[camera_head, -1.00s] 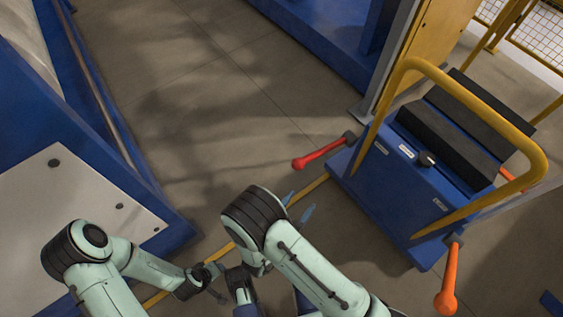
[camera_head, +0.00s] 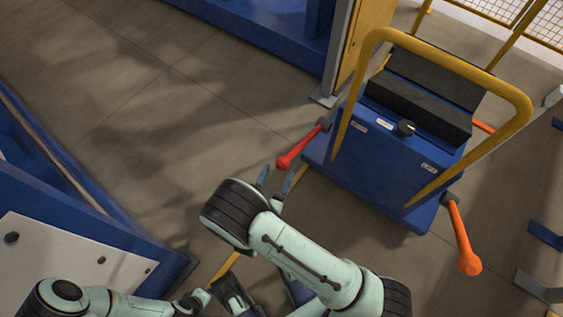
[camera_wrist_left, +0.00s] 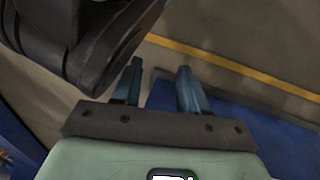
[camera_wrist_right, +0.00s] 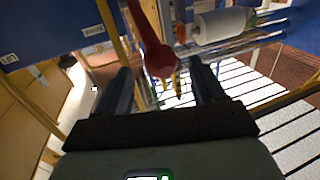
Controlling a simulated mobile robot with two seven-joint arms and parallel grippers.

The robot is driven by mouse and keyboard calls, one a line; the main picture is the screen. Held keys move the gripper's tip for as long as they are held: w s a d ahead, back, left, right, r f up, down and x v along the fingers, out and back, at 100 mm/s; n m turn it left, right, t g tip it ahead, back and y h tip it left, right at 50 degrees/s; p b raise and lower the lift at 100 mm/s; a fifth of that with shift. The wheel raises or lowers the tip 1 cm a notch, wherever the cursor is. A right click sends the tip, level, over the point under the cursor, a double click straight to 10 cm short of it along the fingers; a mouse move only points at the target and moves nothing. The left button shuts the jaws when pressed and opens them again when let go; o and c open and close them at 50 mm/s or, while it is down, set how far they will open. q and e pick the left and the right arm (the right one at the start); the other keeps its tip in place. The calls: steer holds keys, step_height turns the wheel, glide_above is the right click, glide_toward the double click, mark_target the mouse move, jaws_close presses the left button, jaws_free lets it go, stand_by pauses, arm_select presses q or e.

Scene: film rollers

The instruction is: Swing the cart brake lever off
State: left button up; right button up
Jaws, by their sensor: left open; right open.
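The blue cart (camera_head: 385,165) with a yellow push handle stands at right in the head view. A red lever (camera_head: 300,147) with a rounded end sticks out from its left side. An orange lever (camera_head: 461,238) hangs from its near right corner. My right gripper (camera_head: 273,183) is open just below the red lever's end. In the right wrist view the red lever (camera_wrist_right: 154,45) comes down from the top, its end between the spread fingertips (camera_wrist_right: 160,74) in the picture; contact cannot be told. My left gripper (camera_wrist_left: 160,70) is open and empty over the floor.
A blue frame with a white panel (camera_head: 70,262) stands at lower left. A grey post (camera_head: 338,50) and yellow cabinet rise behind the cart. A white roll (camera_wrist_right: 220,25) shows in the right wrist view. Bare floor (camera_head: 150,110) lies left of the cart.

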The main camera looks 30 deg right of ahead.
mark_target(282, 162)
steer(key=x, duration=0.5)
steer(key=shift+a+b, duration=0.1)
steer(key=shift+b, duration=0.25)
arm_select(q)
steer(key=shift+s+a+f+g, duration=0.2)
steer(key=shift+s+f+g, duration=0.2)
steer(key=shift+s+f, duration=0.5)
steer(key=shift+s+r, duration=0.1)
steer(key=shift+r, duration=0.05)
arm_select(e)
jaws_close()
arm_select(q)
steer(key=shift+r, duration=0.1)
